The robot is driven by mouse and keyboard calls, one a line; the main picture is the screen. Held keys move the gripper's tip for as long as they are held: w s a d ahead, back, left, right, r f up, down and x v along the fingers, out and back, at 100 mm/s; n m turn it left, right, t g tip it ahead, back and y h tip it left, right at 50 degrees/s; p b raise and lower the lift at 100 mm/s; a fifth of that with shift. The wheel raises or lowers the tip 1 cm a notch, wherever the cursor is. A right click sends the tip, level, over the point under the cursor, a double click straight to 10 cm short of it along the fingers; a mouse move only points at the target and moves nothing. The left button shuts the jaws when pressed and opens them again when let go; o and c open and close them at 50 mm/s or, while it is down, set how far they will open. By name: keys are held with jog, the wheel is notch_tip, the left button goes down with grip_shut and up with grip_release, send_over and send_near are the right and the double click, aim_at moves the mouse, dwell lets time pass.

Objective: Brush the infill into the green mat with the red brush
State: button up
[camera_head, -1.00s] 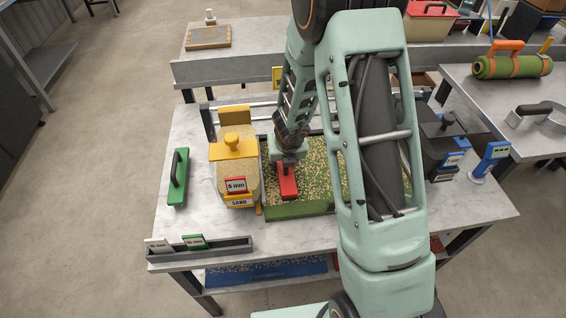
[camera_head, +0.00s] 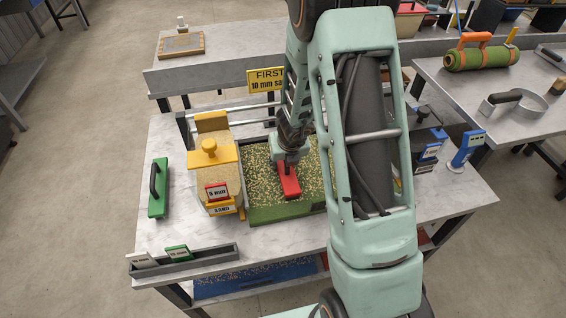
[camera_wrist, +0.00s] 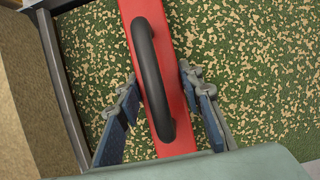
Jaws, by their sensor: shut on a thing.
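The green mat (camera_head: 264,214) lies in a shallow tray on the near table, with tan infill scattered unevenly over it. Green shows between the specks. The red brush (camera_head: 291,186) rests on or just over the left-middle part of the mat; exact contact is hidden. In the wrist view the red brush (camera_wrist: 179,128) has a black loop handle (camera_wrist: 150,80), with one finger of my gripper (camera_wrist: 160,88) on each side. My gripper (camera_head: 288,166) is shut on the brush from above. My arm hides the right part of the mat.
A yellow-topped sand hopper (camera_head: 213,172) stands close left of the mat. A green block with a black handle (camera_head: 158,187) lies farther left. A grey rack (camera_head: 184,258) with tags is at the front left. A blue stand (camera_head: 466,149) is at the right. Bare tabletop shows at front.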

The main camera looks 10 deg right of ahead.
aim_at(311, 162)
jog(key=shift+a+p, duration=0.45)
jog(key=shift+a, duration=2.75)
jog(key=d+b, duration=0.1)
jog(key=d, duration=1.4)
jog(key=shift+d, duration=0.3)
jog(key=shift+d+p, duration=1.4)
jog(key=shift+d, duration=6.85)
jog(key=shift+a+b, duration=0.55)
jog(key=shift+a, duration=2.8)
